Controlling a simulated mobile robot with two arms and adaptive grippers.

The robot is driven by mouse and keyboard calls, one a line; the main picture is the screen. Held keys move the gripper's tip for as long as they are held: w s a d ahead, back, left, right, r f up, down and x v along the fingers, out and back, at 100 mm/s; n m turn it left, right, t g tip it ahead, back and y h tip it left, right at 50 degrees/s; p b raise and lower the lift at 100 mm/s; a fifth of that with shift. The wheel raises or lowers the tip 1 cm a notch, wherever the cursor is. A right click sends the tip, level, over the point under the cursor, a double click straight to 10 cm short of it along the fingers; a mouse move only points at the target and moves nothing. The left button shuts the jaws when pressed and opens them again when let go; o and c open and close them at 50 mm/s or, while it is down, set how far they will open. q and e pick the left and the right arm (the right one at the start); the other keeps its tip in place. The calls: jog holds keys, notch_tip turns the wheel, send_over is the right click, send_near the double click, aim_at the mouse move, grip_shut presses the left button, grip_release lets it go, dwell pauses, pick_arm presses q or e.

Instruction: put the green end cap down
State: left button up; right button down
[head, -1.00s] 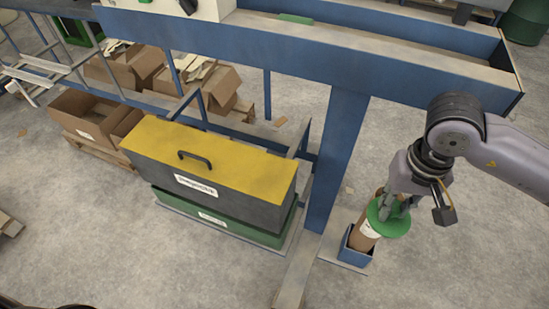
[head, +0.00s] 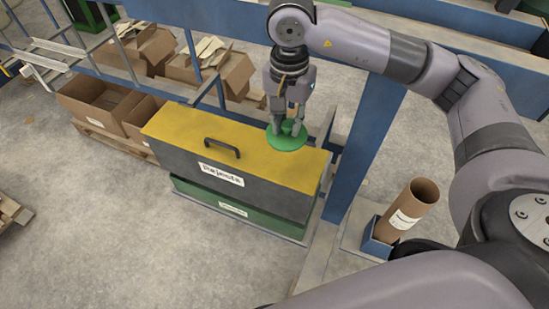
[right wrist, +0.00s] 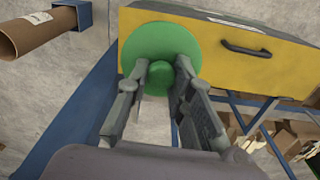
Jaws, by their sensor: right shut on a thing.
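The green end cap (head: 287,140) is a round disc with a small knob. My right gripper (head: 287,128) is shut on the knob from above. The cap is flat over the right end of the yellow lid (head: 185,128) of the dark box; whether it touches the lid I cannot tell. In the right wrist view the cap (right wrist: 150,50) overlaps the lid's end (right wrist: 215,45), with the fingertips (right wrist: 163,75) on both sides of its knob. My left gripper is not in view.
A cardboard tube (head: 412,205), open at the top, leans in a blue holder (head: 375,240) at the right. A black handle (head: 222,146) stands on the lid. A blue post (head: 368,150) rises beside the box. Open cardboard boxes (head: 100,100) stand behind at the left.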

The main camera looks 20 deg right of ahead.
jog(key=w+d+r+m+b, duration=0.25)
jog(key=w+r+m, duration=0.2)
jog(key=m, duration=0.65)
jog(key=f+p, duration=0.1)
jog(key=f, duration=0.4)
jog(key=f+p, duration=0.1)
jog(key=f, duration=0.5)
jog(key=f+p, duration=0.1)
jog(key=f, duration=0.4)
jog(key=shift+w+d+f, duration=0.1)
jog(key=shift+w+f, duration=0.1)
jog(key=shift+w, duration=0.2)
notch_tip(320, 180, down, 3)
jog(key=shift+f+p, duration=0.15)
jog(key=shift+p, duration=0.3)
jog(key=shift+f, duration=0.3)
jog(key=shift+f, duration=0.1)
